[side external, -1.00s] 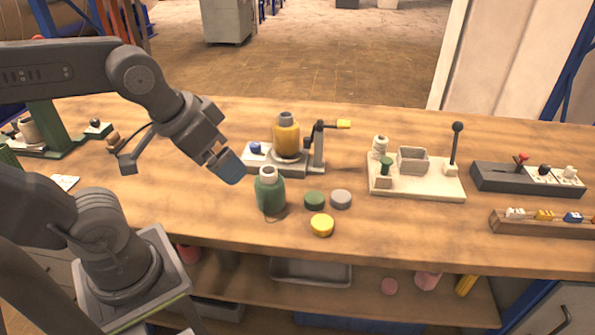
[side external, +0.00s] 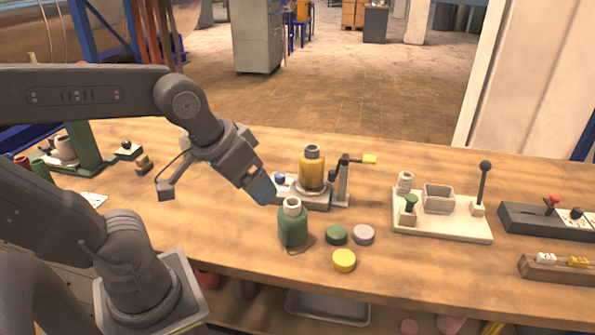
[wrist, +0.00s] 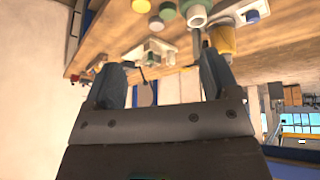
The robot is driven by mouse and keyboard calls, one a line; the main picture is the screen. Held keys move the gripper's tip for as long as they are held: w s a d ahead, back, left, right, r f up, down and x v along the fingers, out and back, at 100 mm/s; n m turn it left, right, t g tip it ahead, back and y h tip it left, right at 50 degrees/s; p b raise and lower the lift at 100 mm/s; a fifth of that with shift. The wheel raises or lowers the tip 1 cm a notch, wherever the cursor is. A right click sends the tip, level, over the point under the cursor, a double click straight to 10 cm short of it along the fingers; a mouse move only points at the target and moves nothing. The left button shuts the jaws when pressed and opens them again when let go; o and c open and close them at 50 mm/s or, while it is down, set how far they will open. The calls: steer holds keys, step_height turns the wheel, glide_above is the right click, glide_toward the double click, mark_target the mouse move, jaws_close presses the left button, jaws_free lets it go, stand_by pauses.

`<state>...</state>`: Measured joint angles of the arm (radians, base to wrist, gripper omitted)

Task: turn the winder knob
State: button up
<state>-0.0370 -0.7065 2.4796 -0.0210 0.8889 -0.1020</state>
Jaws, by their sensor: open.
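The winder has a grey base (side external: 318,201) with a yellow spool (side external: 312,170) standing on it. A dark crank on a grey post rises at its right and ends in a yellow knob (side external: 369,159). A small blue knob (side external: 280,178) sits at the base's left end. My gripper (side external: 263,190) is left of the winder, tilted down to the right, apart from the yellow knob. In the wrist view my gripper (wrist: 163,60) is open with nothing between its fingers. That view is tilted over; the yellow spool (wrist: 223,40) shows beside the right finger.
A green bottle (side external: 293,226) stands close in front of my gripper. A cream board (side external: 440,222) with a tray and lever stands to the right. Bare tabletop lies between the discs and that board.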

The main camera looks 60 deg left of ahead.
steer(key=w+a+n, duration=0.1)
steer(key=w+n, duration=0.1)
steer(key=n, duration=0.1)
steer(key=w+a+n, duration=0.2)
steer(key=n, duration=0.2)
steer(key=w+a+n, duration=0.2)
steer(key=n, duration=0.1)
steer(key=shift+w+a+f+g, duration=0.15)
steer(key=shift+w+f+g, duration=0.2)
steer(key=shift+g, duration=0.05)
steer(key=c, duration=0.4)
steer(key=shift+o, duration=0.2)
steer(key=n, duration=2.4)
glide_toward(279, 175)
steer(key=x, duration=1)
steer(key=shift+a, duration=0.1)
steer(key=shift+c, duration=0.3)
steer(key=shift+r, duration=0.1)
steer(key=c, duration=0.9)
